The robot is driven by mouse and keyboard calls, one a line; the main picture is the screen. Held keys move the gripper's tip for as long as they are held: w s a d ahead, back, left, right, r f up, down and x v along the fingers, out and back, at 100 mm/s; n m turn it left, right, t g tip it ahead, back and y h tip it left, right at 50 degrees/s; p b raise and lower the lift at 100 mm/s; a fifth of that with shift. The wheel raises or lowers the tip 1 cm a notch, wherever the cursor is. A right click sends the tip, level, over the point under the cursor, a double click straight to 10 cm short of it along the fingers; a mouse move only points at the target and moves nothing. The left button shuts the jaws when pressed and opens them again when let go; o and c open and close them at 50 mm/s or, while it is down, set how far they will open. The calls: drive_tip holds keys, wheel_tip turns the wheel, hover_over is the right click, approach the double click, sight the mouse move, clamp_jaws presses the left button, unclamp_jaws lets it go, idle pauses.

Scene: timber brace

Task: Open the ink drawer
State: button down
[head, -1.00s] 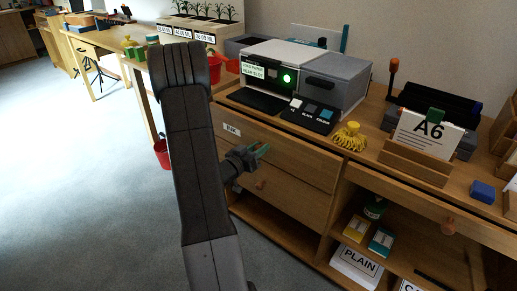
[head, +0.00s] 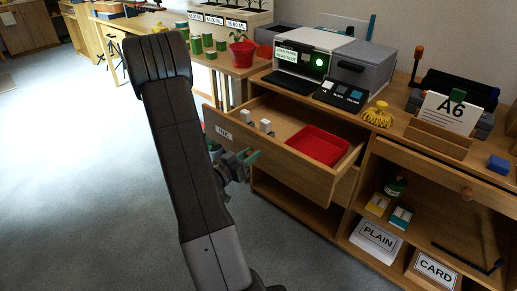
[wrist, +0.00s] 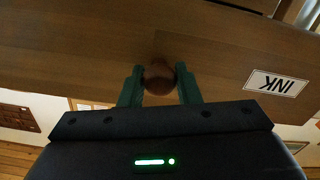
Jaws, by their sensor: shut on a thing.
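The ink drawer (head: 287,165) is pulled well out of the wooden cabinet, with its white INK label (head: 224,133) on the front; the label also shows upside down in the wrist view (wrist: 276,83). My gripper (head: 245,158) is at the drawer front. In the wrist view my gripper (wrist: 160,88) has its green fingers shut on the round brown knob (wrist: 159,76). Inside the drawer are a red tray (head: 318,146) and small pale items (head: 256,122). The knob is hidden in the head view.
A printer (head: 309,58) with a green light stands on the cabinet top above the drawer. Beside it are a yellow coil (head: 378,115) and an A6 card stand (head: 440,125). Open shelves hold PLAIN (head: 377,239) and CARD paper. Grey floor (head: 95,190) lies clear at left.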

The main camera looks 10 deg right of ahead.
drive_tip(key=shift+v, duration=1.85)
drive_tip(key=c, duration=1.1)
unclamp_jaws()
drive_tip(key=p+v, duration=0.2)
drive_tip(key=v, duration=1.1)
drive_tip(key=shift+s+a, duration=0.3)
drive_tip(key=shift+f, duration=0.1)
drive_tip(key=b+x, duration=0.2)
drive_tip(key=x, duration=1.2)
